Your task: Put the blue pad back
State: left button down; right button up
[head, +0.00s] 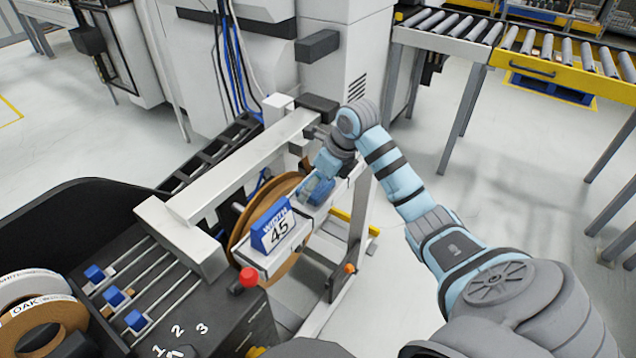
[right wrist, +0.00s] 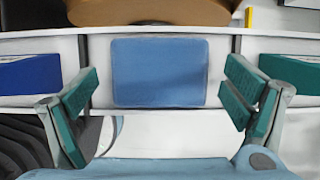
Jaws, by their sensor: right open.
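The blue pad (right wrist: 160,72) is a plain light-blue rectangle on a white bar (right wrist: 110,45) in the right wrist view. My right gripper (right wrist: 158,100) is open, with one green-padded finger to each side of the pad and a gap on both sides. In the head view the gripper (head: 318,182) is at the white bar, and the pad (head: 320,193) shows partly beside it. A darker blue block marked WIDTH 45 (head: 272,228) sits on the same bar, nearer the front. My left gripper is not in view.
A large brown reel (head: 243,225) stands behind the bar. A red knob (head: 248,277) is in front of it. Blue sliders (head: 115,297) and tape rolls (head: 45,320) are at lower left.

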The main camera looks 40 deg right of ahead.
jog(key=p+v, duration=0.1)
jog(key=v, duration=1.1)
jog(key=shift+r, duration=0.1)
